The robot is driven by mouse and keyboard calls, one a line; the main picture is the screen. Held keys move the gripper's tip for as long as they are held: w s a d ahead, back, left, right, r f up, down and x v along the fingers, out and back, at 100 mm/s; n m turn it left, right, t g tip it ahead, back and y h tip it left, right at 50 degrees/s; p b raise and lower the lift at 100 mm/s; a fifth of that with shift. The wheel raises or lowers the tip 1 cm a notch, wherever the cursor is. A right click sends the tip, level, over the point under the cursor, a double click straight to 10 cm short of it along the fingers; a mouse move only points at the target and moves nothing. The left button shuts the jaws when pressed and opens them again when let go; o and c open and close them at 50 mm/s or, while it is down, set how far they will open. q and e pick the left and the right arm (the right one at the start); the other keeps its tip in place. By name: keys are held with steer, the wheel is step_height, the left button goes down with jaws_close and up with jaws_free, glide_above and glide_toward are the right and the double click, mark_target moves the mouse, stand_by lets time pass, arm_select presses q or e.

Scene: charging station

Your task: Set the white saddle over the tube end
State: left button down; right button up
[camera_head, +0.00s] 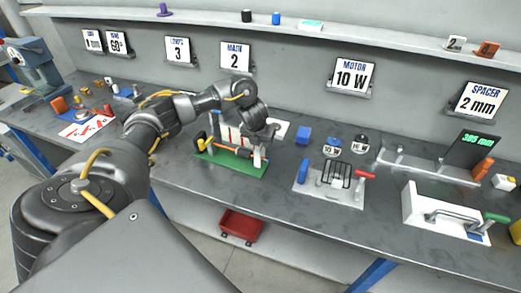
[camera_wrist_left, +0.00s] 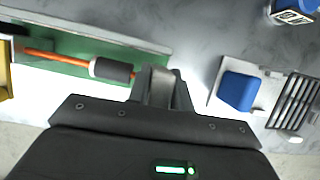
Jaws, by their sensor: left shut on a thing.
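The orange tube (camera_head: 233,147) lies along the green board (camera_head: 232,167), and it also shows in the left wrist view (camera_wrist_left: 55,58). A dark sleeve with a pale collar (camera_wrist_left: 110,70) sits on the tube's end, close beside my gripper. My left gripper (camera_head: 264,136) is over the right end of the board, and its grey fingers (camera_wrist_left: 158,85) show in the wrist view. It is shut on a small white piece (camera_head: 257,157), apparently the white saddle, mostly hidden by the fingers. I cannot tell whether it touches the tube. My right gripper is not in view.
A yellow part (camera_head: 200,140) stands at the board's left end. A grey plate (camera_head: 325,193) with a blue block (camera_head: 304,170), a black grille and a red handle is to the right. Bare bench lies in front of the plate.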

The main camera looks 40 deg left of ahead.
arm_select(q)
steer(key=f, duration=0.1)
steer(key=f+p, duration=0.1)
steer(key=f, duration=0.1)
steer(key=shift+a+f, duration=0.2)
steer(key=shift+a, duration=0.1)
steer(key=shift+w+f, duration=0.1)
steer(key=shift+f, duration=0.15)
steer(key=shift+f, duration=0.15)
steer(key=c, duration=1.5)
jaws_free()
steer(key=shift+c, duration=0.2)
